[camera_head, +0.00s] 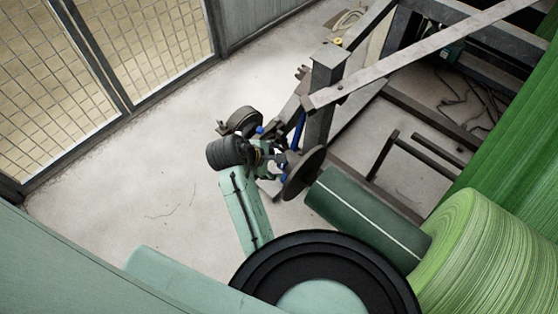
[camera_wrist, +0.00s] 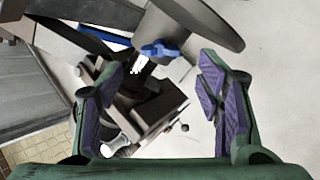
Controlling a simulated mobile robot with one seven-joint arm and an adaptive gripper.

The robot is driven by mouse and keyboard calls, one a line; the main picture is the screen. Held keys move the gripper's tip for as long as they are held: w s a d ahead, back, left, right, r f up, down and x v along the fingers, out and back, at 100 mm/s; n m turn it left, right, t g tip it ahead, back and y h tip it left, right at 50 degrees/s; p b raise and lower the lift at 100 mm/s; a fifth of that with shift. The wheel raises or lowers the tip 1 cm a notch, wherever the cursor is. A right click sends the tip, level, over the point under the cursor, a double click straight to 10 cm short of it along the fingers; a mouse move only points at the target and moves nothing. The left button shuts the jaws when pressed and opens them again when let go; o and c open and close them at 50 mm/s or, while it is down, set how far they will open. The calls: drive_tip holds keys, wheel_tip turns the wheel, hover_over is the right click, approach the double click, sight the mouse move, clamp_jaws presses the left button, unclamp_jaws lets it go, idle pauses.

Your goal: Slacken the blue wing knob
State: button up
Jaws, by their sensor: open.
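The blue wing knob (camera_wrist: 158,50) shows in the wrist view, above the middle of the picture, just below a grey disc (camera_wrist: 205,22). My gripper (camera_wrist: 160,90) is open, with green fingers and purple pads at left and right. The knob appears between and beyond the fingertips, and neither pad touches it. In the head view my gripper (camera_head: 272,160) is small and partly hidden by my wrist, beside the dark disc. Blue spots show there, but I cannot tell clearly which is the knob.
A dark metal block (camera_wrist: 145,103) with small levers lies beyond the fingers. A blue bar (camera_head: 299,130) runs along the steel post (camera_head: 322,100). A dark green roller (camera_head: 365,212) and a large green roll (camera_head: 475,255) stand to the right. Open floor (camera_head: 150,150) lies left.

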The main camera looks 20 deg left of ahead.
drive_tip(key=v, duration=0.6)
drive_tip(key=shift+f, duration=0.1)
